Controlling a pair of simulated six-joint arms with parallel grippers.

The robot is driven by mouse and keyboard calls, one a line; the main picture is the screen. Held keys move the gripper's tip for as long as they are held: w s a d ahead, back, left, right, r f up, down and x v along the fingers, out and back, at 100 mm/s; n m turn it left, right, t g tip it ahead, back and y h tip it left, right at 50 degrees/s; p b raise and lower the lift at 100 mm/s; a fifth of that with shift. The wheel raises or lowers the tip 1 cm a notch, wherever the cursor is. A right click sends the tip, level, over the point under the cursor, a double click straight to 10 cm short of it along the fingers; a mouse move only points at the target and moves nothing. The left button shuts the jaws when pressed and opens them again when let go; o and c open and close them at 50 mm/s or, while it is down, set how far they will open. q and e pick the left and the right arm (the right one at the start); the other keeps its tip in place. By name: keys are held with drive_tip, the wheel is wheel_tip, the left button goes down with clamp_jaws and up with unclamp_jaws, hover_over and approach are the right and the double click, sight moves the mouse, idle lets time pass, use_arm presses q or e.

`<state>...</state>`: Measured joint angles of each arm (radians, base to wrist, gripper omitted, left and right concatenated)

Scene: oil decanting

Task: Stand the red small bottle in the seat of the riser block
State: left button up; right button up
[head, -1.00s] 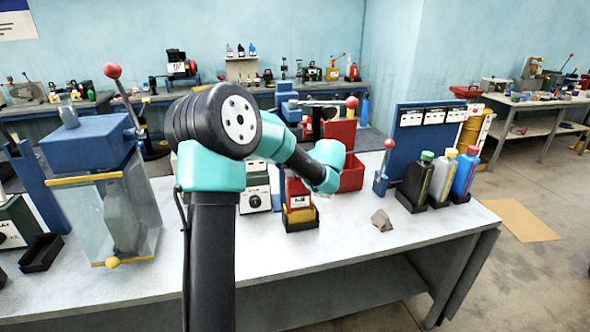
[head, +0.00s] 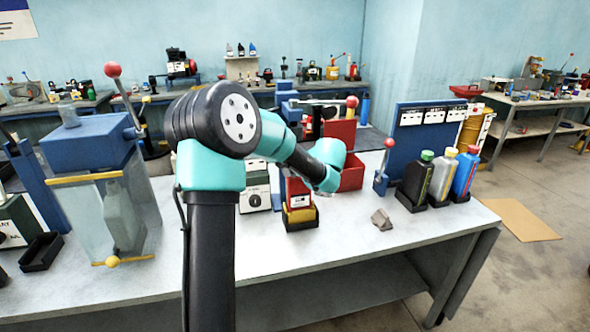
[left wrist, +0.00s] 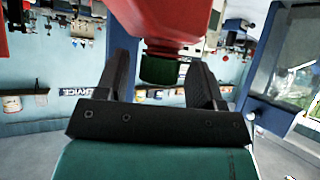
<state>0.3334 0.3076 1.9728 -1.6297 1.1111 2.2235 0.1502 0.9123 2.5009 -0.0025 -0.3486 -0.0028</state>
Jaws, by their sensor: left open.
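The red small bottle (head: 299,190) stands upright in the middle of the bench in the head view, partly hidden by my arm. Below it is a yellow block (head: 300,216) in a black base, which looks like the riser block. The bottle appears to rest on it; how deep it sits I cannot tell. In the left wrist view, which is upside down, the red bottle (left wrist: 170,20) shows with its dark green cap (left wrist: 160,67) between the fingers. My left gripper (left wrist: 163,80) is open around the cap, with gaps at both sides. My right gripper is not in view.
A red bin (head: 351,173) stands just behind on the right. A grey rock-like lump (head: 381,220) lies to the right. Black, grey and blue bottles (head: 440,178) stand in black holders farther right. A clear tank (head: 150,215) is at left. The front bench surface is clear.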

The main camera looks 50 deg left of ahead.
use_arm(q)
drive_tip(key=v, duration=1.2)
idle(0.3)
drive_tip(key=s+d+f+m+g+h, duration=0.1)
drive_tip(key=d+f+m+h, duration=0.5)
drive_tip(key=f, duration=0.8)
drive_tip(key=s+d+f+m+g+h, duration=0.1)
drive_tip(key=d+f+m+h, duration=0.2)
drive_tip(key=d+f, duration=0.8)
drive_tip(key=s+d+f+m+h, duration=0.2)
drive_tip(key=s+d+f, duration=0.2)
drive_tip(key=f, duration=0.3)
drive_tip(key=s+d+f+m+t+h, duration=0.1)
drive_tip(key=s+d+f+m+h, duration=0.1)
drive_tip(key=s+f, duration=0.4)
drive_tip(key=s+d+f+m+t+h, duration=0.1)
drive_tip(key=s+d+f, duration=0.4)
drive_tip(key=f, duration=0.5)
drive_tip(key=shift+s+d+m+h, duration=0.25)
drive_tip(key=shift+d+m+h, duration=0.2)
drive_tip(key=shift+m, duration=0.25)
